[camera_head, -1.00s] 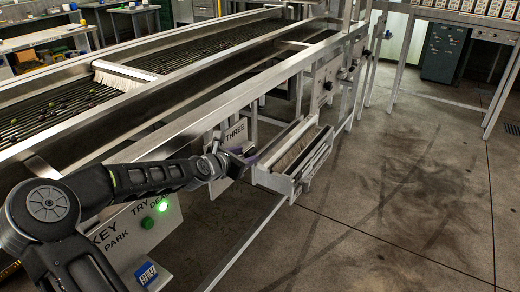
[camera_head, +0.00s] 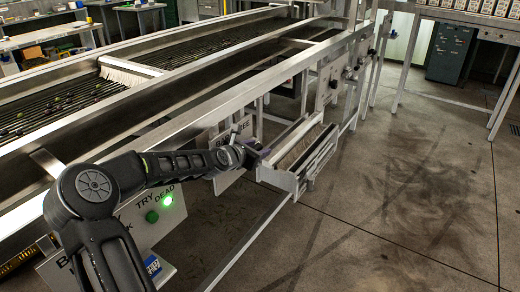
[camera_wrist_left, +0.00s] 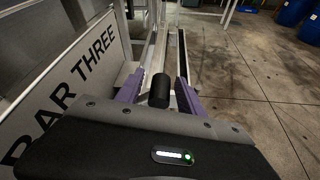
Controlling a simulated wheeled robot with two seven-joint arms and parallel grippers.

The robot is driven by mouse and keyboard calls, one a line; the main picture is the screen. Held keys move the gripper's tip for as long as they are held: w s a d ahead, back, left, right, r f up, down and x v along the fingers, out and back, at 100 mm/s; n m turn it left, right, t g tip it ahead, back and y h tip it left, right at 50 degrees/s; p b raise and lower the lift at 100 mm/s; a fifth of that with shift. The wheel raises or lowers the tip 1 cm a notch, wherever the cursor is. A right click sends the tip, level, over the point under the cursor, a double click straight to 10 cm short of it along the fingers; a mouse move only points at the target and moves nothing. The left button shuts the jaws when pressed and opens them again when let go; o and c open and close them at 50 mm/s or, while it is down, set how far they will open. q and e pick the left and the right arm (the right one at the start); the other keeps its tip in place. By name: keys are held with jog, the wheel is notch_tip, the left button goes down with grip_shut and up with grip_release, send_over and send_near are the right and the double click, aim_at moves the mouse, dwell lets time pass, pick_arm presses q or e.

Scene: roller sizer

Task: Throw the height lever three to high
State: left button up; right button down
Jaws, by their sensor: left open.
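The plate marked BAR THREE (camera_head: 222,142) hangs under the machine's side rail, partly covered by my left arm in the head view. It also fills the left of the left wrist view (camera_wrist_left: 78,70). A black cylindrical knob (camera_wrist_left: 160,91), which looks like the lever's end, sits between my fingers in the left wrist view. My left gripper (camera_wrist_left: 158,90) is open, with a purple finger on each side of the knob. I cannot tell whether either finger touches it. In the head view the left gripper (camera_head: 257,153) is beside the plate's right edge. My right gripper is out of view.
A metal tray (camera_head: 278,178) juts out just right of my left gripper. A panel with a lit green lamp (camera_head: 168,200) lies below my left forearm. The long machine rail (camera_head: 225,105) runs above. The concrete floor (camera_head: 400,190) at right is clear.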

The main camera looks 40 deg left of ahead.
pick_arm(q)
jog(key=shift+x, duration=0.9)
jog(key=shift+d, duration=0.1)
grip_shut()
jog(key=shift+d+f, duration=0.1)
jog(key=shift+f, duration=0.05)
dwell(0.6)
